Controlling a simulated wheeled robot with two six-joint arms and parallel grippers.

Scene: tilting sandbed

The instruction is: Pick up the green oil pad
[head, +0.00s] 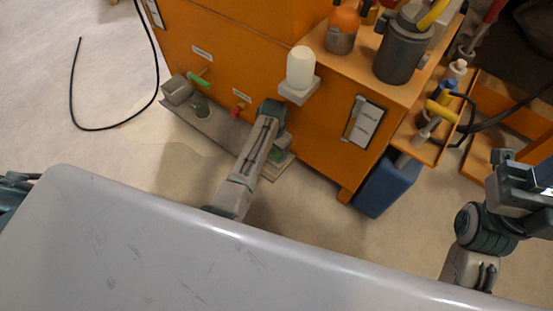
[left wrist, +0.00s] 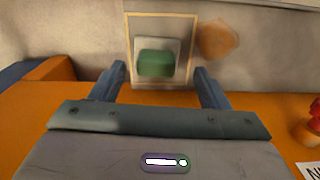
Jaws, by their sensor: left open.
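The green oil pad (left wrist: 156,64) shows in the left wrist view as a small green block against a pale grey square, inside a thin tan frame (left wrist: 128,45). My left gripper (left wrist: 157,78) is open, with one finger on each side of the pad in the picture. Nothing is held, and the gap to the pad is hard to judge. In the head view my left gripper (head: 276,157) points down beside the orange machine (head: 225,60), and I cannot make out the pad there. My right gripper (head: 528,185) is at the right edge, partly cut off.
A white bottle (head: 300,68) on a bracket juts out close to my left wrist. A grey tray (head: 215,128) lies along the machine's foot. A blue container (head: 388,187) stands to the right. A black hose (head: 110,127) curves over open floor at left.

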